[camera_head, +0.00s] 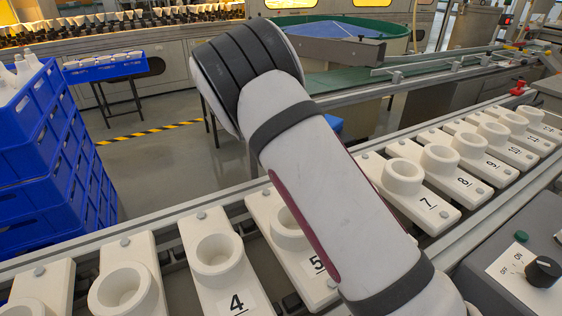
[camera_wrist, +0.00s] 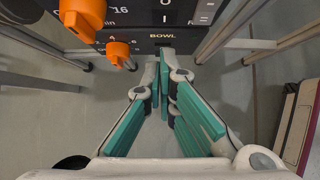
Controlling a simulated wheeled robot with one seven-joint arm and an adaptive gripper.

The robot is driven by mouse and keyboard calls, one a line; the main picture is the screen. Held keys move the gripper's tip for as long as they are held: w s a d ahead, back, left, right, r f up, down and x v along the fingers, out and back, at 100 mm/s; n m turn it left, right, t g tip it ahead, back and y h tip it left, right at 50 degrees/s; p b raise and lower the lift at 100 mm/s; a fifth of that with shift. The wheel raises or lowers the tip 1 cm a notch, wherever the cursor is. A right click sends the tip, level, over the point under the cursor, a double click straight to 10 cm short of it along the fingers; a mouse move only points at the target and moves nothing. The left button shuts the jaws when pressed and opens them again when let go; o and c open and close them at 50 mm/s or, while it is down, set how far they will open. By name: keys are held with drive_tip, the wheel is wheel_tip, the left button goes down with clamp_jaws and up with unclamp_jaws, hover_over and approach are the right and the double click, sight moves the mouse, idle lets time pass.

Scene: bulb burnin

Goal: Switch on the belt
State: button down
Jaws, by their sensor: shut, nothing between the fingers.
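The belt (camera_head: 345,155) runs diagonally across the head view and carries white numbered holders with round cups. A black rotary knob (camera_head: 543,271) sits at the lower right on a pale plate marked OFF and ON. A green button or lamp (camera_head: 521,236) is beside the plate. I cannot tell which mark the knob points to. My gripper (camera_wrist: 165,62) is shut and empty in the wrist view, its tips near a dark panel labelled BOWL (camera_wrist: 163,36). The gripper is outside the head view; my arm crosses it and hides part of the belt.
Two orange knobs (camera_wrist: 84,16) and (camera_wrist: 119,53) stick out of the dark panel, left of my fingers. Metal rails or legs flank the fingers. Blue crates (camera_head: 45,150) are stacked at the left. Clear floor (camera_head: 170,160) lies behind the belt.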

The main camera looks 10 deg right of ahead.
drive_tip(key=shift+w+d+b, duration=0.2)
drive_tip(key=shift+d, duration=0.4)
drive_tip(key=shift+w+d+b, duration=0.2)
drive_tip(key=shift+d, duration=0.4)
drive_tip(key=shift+d+p, duration=0.25)
drive_tip(key=shift+p, duration=0.5)
drive_tip(key=shift+w+f, duration=0.1)
drive_tip(key=shift+f, duration=0.15)
drive_tip(key=shift+r, duration=0.15)
drive_tip(key=shift+d+r+p, duration=0.1)
drive_tip(key=shift+r+p, duration=0.6)
drive_tip(key=shift+p, duration=0.25)
